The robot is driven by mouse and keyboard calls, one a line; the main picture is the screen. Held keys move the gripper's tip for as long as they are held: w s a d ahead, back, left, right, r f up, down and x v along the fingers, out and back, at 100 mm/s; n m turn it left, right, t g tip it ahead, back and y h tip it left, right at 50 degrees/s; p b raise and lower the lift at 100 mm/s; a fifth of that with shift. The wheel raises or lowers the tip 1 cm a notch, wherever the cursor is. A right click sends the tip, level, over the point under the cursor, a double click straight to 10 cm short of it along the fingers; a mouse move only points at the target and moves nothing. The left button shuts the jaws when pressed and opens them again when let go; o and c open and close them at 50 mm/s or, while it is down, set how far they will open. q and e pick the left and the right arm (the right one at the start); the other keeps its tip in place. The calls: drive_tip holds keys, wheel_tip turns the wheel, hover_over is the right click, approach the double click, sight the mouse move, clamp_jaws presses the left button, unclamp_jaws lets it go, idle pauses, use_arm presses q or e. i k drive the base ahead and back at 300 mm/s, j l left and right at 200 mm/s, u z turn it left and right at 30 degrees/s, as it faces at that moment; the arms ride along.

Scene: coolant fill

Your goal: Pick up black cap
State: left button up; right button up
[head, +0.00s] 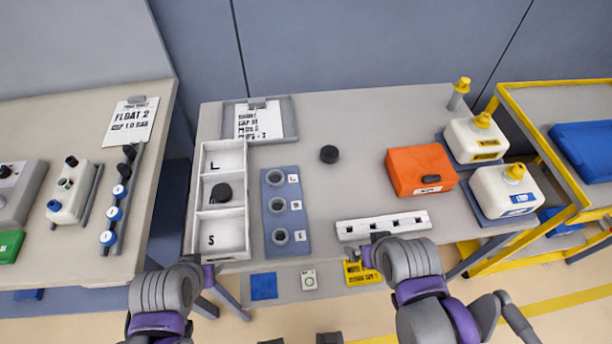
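A round black cap (329,154) lies on the bare grey table, right of the blue block. My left gripper (208,276) is at the table's front edge, just below the tray. My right gripper (371,254) is at the front edge below the white slotted strip. Both are apart from the caps. Their fingers are small and mostly hidden by the wrists, so their opening does not show.
A blue block (273,238) with grey rings stands beside the tray. A white slotted strip (385,226), an orange box (421,171) and white jugs (505,190) with yellow caps stand to the right. A clipboard (284,117) lies behind. Table around the loose cap is clear.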

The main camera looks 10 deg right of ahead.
sight(330, 154)
drive_tip(key=l+u, duration=0.4)
drive_tip(key=i+l+u, duration=0.1)
drive_tip(key=l+u, duration=0.75)
drive_tip(key=k, duration=0.05)
